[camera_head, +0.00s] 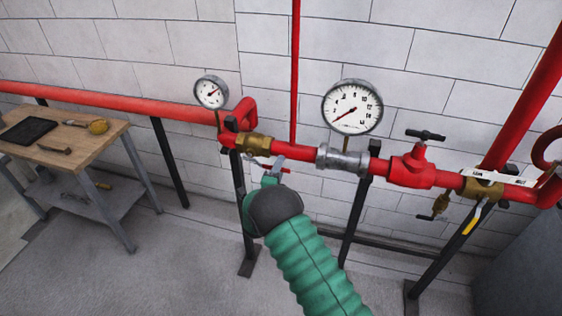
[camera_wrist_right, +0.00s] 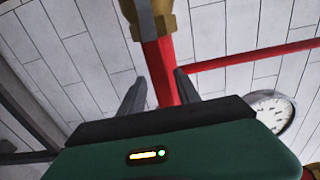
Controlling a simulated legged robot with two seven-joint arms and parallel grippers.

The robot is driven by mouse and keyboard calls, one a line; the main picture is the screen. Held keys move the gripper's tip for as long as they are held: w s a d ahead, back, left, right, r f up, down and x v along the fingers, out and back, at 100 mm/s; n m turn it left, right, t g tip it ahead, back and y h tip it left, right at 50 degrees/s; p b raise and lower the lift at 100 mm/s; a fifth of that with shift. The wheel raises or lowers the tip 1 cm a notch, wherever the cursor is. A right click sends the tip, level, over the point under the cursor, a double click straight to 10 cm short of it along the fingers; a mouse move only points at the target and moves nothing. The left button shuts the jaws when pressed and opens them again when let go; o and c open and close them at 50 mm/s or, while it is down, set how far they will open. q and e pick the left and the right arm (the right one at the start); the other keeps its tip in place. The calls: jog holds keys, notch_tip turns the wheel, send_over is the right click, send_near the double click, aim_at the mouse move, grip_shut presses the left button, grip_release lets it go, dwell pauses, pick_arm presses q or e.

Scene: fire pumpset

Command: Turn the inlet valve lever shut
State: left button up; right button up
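The brass inlet valve (camera_head: 254,144) sits on the red pipe near the left gauge. Its lever has a red grip (camera_head: 284,169), partly hidden by my gripper in the head view. In the right wrist view the brass body (camera_wrist_right: 163,22) is at the top, and the red grip (camera_wrist_right: 161,72) runs down from it between my fingers. My right gripper (camera_head: 277,168) is at the lever, just below the pipe. Its two fingers (camera_wrist_right: 160,92) stand apart on either side of the grip, open; contact cannot be told. My left gripper is out of view.
A large gauge (camera_head: 352,107) and a small gauge (camera_head: 211,92) stand above the pipe. A red valve with a black handle (camera_head: 425,135) and another brass valve (camera_head: 483,188) are further right. Black stands (camera_head: 355,212) hold the pipe. A wooden workbench (camera_head: 92,152) is at left.

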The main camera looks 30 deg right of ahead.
jog(key=shift+w+d+r, duration=0.1)
jog(key=shift+w+d, duration=0.05)
jog(key=shift+w, duration=0.3)
jog(key=shift+w+d+r, duration=0.1)
jog(key=shift+w+d, duration=0.05)
jog(key=shift+w, duration=0.25)
jog(key=shift+c, duration=0.7)
jog(key=shift+d, duration=0.35)
grip_shut()
jog(key=shift+s+a+f, duration=0.1)
jog(key=shift+f, duration=0.05)
